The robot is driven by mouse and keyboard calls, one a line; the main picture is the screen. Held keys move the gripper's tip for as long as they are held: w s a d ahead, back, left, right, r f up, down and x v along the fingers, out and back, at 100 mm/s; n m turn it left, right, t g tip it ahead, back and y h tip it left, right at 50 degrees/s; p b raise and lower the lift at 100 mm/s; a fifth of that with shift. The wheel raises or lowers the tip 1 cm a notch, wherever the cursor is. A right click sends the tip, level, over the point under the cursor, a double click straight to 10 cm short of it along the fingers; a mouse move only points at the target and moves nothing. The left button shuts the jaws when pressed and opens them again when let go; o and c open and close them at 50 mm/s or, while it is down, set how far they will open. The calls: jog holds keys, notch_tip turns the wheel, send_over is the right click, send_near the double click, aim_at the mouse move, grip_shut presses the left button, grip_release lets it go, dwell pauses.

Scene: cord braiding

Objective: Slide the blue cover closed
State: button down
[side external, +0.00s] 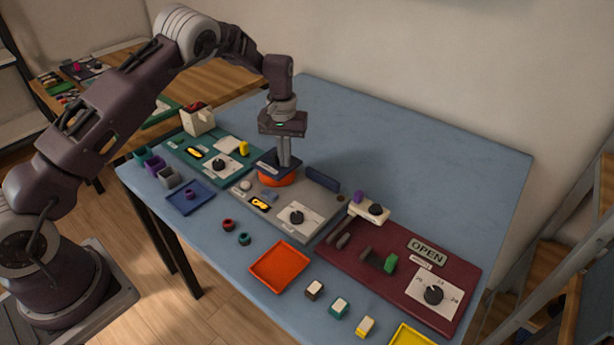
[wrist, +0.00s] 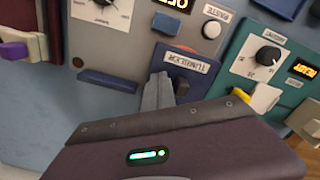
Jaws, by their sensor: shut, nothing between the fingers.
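The dark blue cover (side external: 266,163) sits on the grey panel, with an orange round part (side external: 281,181) showing below its near edge. In the wrist view the blue cover (wrist: 205,80) bears a white TUMBLER label (wrist: 194,61), and a little orange (wrist: 183,48) shows past its edge. My gripper (side external: 284,164) points straight down at the cover, its fingers shut with nothing between them. In the wrist view my gripper (wrist: 158,80) is beside the label, close to the cover. I cannot tell whether the fingertips touch it. My gripper's body hides part of the cover in the wrist view.
The grey panel (side external: 316,228) also carries a dial (side external: 297,217) and a dark blue bar (side external: 322,180). A teal panel (side external: 190,153) lies to the left and a maroon panel (side external: 380,262) to the right. An orange tray (side external: 280,266) is in front. The table's back is clear.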

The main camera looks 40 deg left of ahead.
jog(key=shift+d, duration=0.25)
jog(key=shift+r, duration=0.15)
notch_tip(320, 180, up, 11)
jog(key=s+d+r+m+t, duration=0.1)
jog(key=s+d+r+t, duration=0.15)
jog(key=s+r, duration=0.65)
jog(key=s+d+r+m+t, duration=0.1)
jog(key=s+d+r, duration=0.2)
jog(key=s+r, duration=0.6)
jog(key=s+d+f+m+t, duration=0.1)
jog(key=s+m, duration=0.1)
jog(key=s, duration=0.7)
jog(key=s+d+f+m+t, duration=0.1)
jog(key=s+f+m, duration=0.1)
jog(key=s, duration=0.8)
jog(key=shift+s+d, duration=0.2)
jog(key=shift+d, duration=0.2)
